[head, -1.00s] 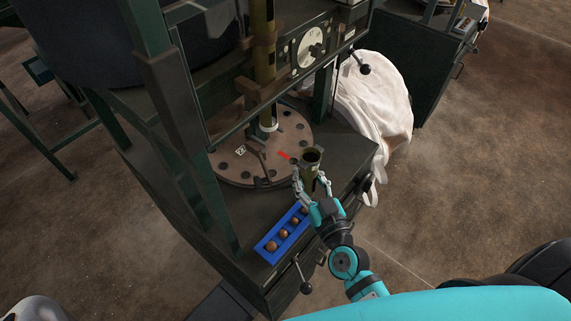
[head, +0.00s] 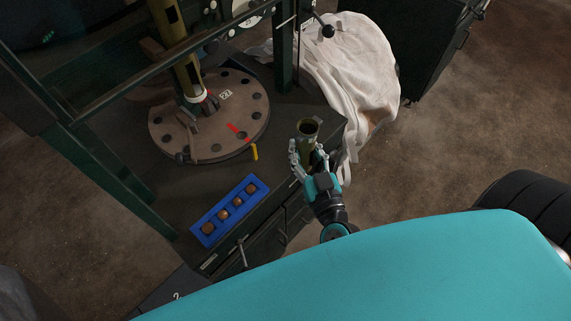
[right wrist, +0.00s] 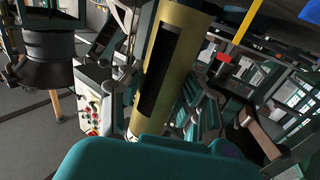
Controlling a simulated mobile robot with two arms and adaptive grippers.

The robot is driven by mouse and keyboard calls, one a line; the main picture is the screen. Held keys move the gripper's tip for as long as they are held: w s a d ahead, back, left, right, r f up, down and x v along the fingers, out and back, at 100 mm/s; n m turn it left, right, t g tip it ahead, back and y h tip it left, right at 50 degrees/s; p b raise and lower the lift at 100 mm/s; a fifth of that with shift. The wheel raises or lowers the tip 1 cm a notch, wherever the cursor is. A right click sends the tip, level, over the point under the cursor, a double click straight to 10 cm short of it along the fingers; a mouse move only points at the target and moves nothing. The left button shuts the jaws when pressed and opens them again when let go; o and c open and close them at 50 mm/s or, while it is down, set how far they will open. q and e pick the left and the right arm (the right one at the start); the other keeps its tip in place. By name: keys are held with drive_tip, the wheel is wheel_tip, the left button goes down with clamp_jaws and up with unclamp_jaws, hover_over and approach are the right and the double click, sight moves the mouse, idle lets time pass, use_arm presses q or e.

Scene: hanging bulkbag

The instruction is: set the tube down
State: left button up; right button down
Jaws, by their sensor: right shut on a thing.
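My right gripper (head: 309,160) is shut around an olive-brass tube (head: 309,128), holding it roughly upright with its dark open mouth up. The tube is near the right front edge of the dark machine table; whether its lower end touches the table is hidden by the gripper. The right wrist view shows the tube's yellowish side (right wrist: 181,28) close up, with a long dark slot, standing tilted in the picture. My left gripper is not in view.
A round plate with holes (head: 230,108) lies left of the tube, with red and yellow pieces at its edge. A blue tray (head: 198,225) of several brown balls sits at the front. A white bag (head: 350,65) hangs behind. Bare table lies between plate and tray.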

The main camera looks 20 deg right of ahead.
drive_tip(key=shift+w+d, duration=0.25)
drive_tip(key=shift+d, duration=0.1)
drive_tip(key=w+d, duration=0.3)
drive_tip(key=w+d+f, duration=0.1)
drive_tip(key=w+d, duration=0.2)
drive_tip(key=w, duration=0.1)
drive_tip(key=w+d+f, duration=0.1)
drive_tip(key=w+d, duration=0.3)
drive_tip(key=shift+w+f, duration=0.15)
drive_tip(key=shift+w, duration=0.05)
wheel_tip(320, 180, down, 2)
drive_tip(key=shift+f+b, duration=0.2)
drive_tip(key=shift+b, duration=0.5)
drive_tip(key=shift+f, duration=0.2)
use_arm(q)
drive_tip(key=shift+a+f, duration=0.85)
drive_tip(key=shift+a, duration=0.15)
use_arm(e)
drive_tip(key=shift+r, duration=0.1)
